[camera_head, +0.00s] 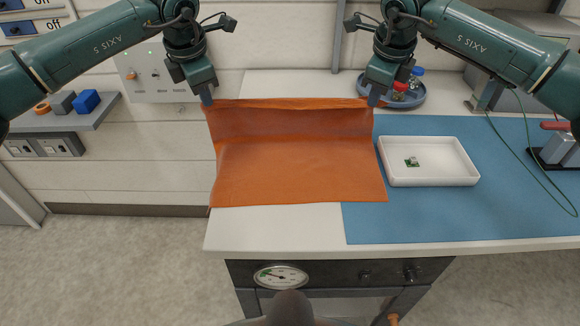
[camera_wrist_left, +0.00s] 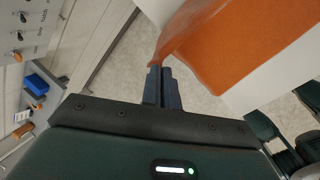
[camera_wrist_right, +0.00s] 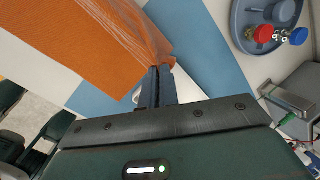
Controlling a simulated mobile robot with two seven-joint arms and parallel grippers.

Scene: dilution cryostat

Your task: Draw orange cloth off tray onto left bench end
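The orange cloth (camera_head: 300,170) lies over the left end of the white bench (camera_head: 270,235) and partly over the blue mat's left edge. Its far edge is lifted between my two grippers, with a fold below it. My left gripper (camera_head: 207,98) is shut on the far left corner, which also shows in the left wrist view (camera_wrist_left: 165,60). My right gripper (camera_head: 375,98) is shut on the far right corner, as the right wrist view (camera_wrist_right: 158,62) shows. The white tray (camera_head: 430,181) stands uncovered on the blue mat (camera_head: 420,220), right of the cloth. A small green chip (camera_head: 412,162) lies in it.
A round blue-grey dish (camera_head: 415,100) with red- and blue-capped items stands behind my right gripper. A grey wall shelf (camera_head: 80,123) with small blocks is at the left. A green cable (camera_head: 520,150) loops over the mat's right side.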

